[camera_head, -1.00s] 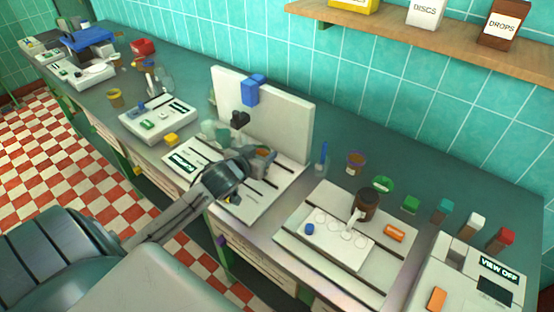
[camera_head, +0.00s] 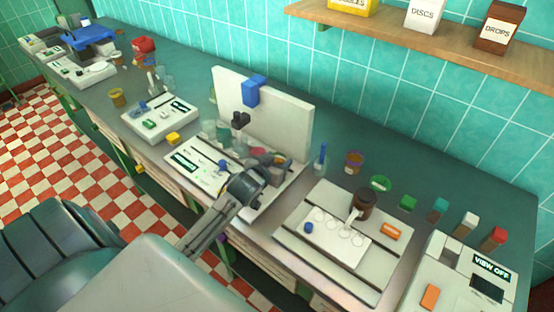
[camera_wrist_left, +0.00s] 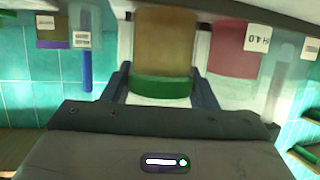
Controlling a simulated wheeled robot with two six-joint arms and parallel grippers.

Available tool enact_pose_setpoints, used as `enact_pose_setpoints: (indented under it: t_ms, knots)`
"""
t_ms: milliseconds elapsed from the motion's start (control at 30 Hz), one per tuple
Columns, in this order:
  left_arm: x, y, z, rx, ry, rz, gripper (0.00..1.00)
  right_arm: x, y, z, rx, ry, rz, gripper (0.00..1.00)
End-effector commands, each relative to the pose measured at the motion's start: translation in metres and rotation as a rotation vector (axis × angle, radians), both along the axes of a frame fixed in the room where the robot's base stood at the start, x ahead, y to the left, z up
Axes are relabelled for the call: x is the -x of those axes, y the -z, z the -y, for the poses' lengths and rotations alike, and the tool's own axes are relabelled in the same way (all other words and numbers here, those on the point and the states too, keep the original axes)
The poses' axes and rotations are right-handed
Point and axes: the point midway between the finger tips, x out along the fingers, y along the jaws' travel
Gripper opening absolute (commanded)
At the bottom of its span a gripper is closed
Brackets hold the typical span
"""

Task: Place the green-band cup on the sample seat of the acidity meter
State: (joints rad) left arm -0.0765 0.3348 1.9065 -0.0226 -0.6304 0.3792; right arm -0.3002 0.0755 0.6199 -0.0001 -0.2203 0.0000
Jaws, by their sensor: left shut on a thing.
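My left gripper (camera_head: 266,169) is over the right part of the bench station with the white back panel, which looks like the acidity meter (camera_head: 198,172). In the left wrist view its two fingers (camera_wrist_left: 161,92) are shut around the green-band cup (camera_wrist_left: 160,52), a clear cup with amber contents and a green band (camera_wrist_left: 160,87) low in the picture. In the head view the held cup is mostly hidden by the gripper. I cannot make out the sample seat or whether the cup touches anything below. My right gripper is not in view.
A reddish cup (camera_wrist_left: 234,48) labelled pH 4.0 stands close beside the held cup. Clear cups (camera_head: 209,130) and a dark probe holder (camera_head: 240,119) are by the panel (camera_head: 285,125).

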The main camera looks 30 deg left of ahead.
Motion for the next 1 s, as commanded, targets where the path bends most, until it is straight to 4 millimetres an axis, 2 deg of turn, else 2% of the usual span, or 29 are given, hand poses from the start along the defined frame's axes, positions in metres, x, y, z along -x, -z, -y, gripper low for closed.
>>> enact_pose_setpoints:
  t_ms: [100,133,167,200,567,667,1000]
  knots:
    - [0.0,0.002,0.0,0.0,0.0,0.001,0.26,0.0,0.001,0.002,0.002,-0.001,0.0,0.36]
    - [0.0,0.002,0.0,0.0,0.0,0.0,0.54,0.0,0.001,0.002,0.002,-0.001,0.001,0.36]
    - [0.0,0.002,0.0,0.0,0.0,0.0,0.6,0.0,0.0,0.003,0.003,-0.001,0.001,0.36]
    - [0.0,0.002,0.0,0.0,0.0,0.0,0.62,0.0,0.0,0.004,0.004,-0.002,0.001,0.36]
    - [0.004,-0.001,0.0,-0.001,0.0,0.0,0.62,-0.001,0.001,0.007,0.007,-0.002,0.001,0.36]
    - [0.017,-0.004,0.001,-0.004,0.001,0.0,0.62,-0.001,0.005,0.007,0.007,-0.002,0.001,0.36]
    - [0.082,-0.028,0.009,-0.003,0.002,-0.001,0.62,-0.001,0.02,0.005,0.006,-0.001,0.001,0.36]
